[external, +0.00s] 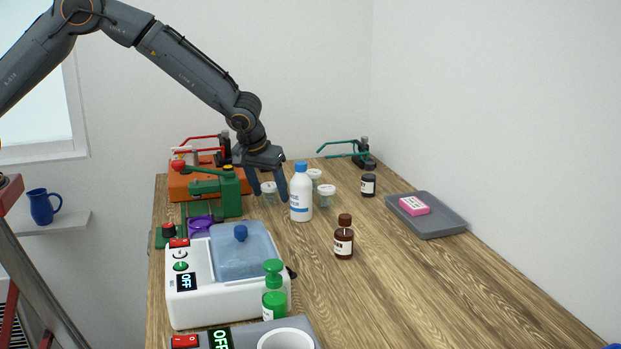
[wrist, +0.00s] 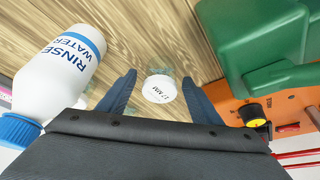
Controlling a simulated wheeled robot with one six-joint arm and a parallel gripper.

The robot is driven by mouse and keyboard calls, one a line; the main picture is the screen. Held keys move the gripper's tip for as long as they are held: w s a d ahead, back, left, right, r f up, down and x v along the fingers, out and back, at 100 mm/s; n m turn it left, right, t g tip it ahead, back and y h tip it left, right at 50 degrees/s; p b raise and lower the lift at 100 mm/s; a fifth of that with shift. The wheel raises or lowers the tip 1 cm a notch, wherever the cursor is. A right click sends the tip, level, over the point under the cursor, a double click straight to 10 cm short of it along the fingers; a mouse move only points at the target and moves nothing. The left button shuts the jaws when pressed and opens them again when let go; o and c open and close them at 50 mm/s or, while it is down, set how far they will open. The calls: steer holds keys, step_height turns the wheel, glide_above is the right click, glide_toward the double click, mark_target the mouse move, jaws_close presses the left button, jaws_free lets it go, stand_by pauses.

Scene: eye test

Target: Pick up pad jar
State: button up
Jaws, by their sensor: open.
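Small clear jars with white lids stand on the wooden table. One white-lidded jar (external: 269,187) shows between my gripper's fingers. In the wrist view the same spot holds a white lid (wrist: 160,89) with "27 MM" printed on it. Two more such jars, one behind (external: 314,175) and one in front (external: 327,190), stand to the right, past the rinse bottle. I cannot tell which jar is the pad jar. My gripper (external: 270,199) points down and is open; its fingers also show in the wrist view (wrist: 160,80), either side of the lid, with nothing held.
A white rinse water bottle (external: 301,197) stands close to the right of my gripper. A green machine (external: 217,195) and an orange one (external: 190,183) stand close to the left. A brown bottle (external: 344,238), dark jar (external: 368,186) and grey tray (external: 440,223) stand right. The right front table is clear.

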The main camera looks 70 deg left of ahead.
steer(key=shift+f, duration=0.2)
steer(key=c, duration=1.1)
steer(key=shift+c, duration=0.2)
steer(key=shift+w+r, duration=0.1)
steer(key=shift+r, duration=0.05)
